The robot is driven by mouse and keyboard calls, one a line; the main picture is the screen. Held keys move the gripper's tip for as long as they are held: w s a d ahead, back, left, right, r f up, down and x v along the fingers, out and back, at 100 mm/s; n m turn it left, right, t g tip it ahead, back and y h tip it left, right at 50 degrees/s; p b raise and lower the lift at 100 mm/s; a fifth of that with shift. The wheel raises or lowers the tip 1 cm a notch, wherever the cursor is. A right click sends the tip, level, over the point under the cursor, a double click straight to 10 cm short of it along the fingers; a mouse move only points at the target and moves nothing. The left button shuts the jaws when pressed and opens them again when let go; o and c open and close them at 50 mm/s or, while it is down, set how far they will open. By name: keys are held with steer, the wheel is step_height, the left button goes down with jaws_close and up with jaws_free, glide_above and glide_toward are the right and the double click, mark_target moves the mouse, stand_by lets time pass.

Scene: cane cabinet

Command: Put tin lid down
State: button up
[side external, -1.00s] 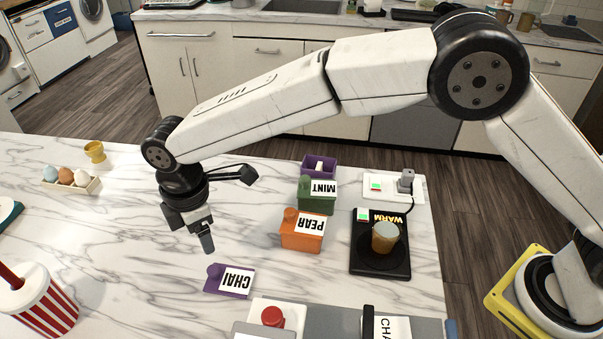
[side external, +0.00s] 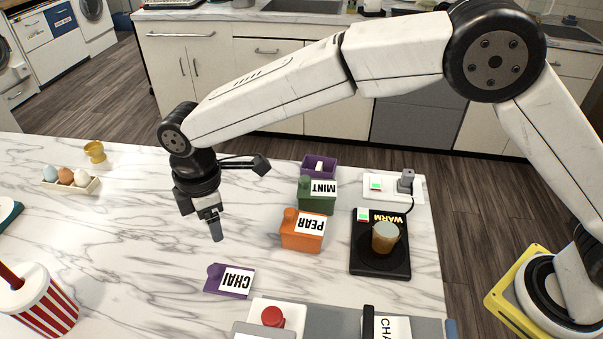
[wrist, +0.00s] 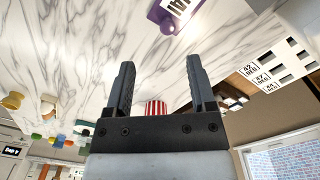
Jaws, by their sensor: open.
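The purple tin lid (side external: 230,281) labelled CHAI lies flat on the marble counter in the side view, and part of it shows at the top of the wrist view (wrist: 168,20). My gripper (side external: 216,230) is above the counter, up and behind the lid, and apart from it. In the wrist view my gripper (wrist: 159,85) has its two fingers spread with nothing between them but a distant striped cup. An open purple tin (side external: 319,166) with a small pale item inside stands at the back, behind the green MINT tin (side external: 317,196) and the orange PEAR tin (side external: 302,230).
A black warmer (side external: 381,262) bears a cup (side external: 385,237) at the right. A red button (side external: 272,316) sits at the front. A striped cup (side external: 45,305) is front left; an egg tray (side external: 72,181) and gold cup (side external: 95,151) are back left.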

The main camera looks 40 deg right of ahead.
steer(key=s+d+m+t, duration=0.1)
steer(key=d+m, duration=0.7)
steer(key=d, duration=1.2)
steer(key=s+d+f+m+t, duration=0.1)
steer(key=s+d+m, duration=0.8)
steer(key=s+d, duration=0.5)
steer(key=shift+d+f, duration=0.3)
steer(key=shift+d, duration=0.5)
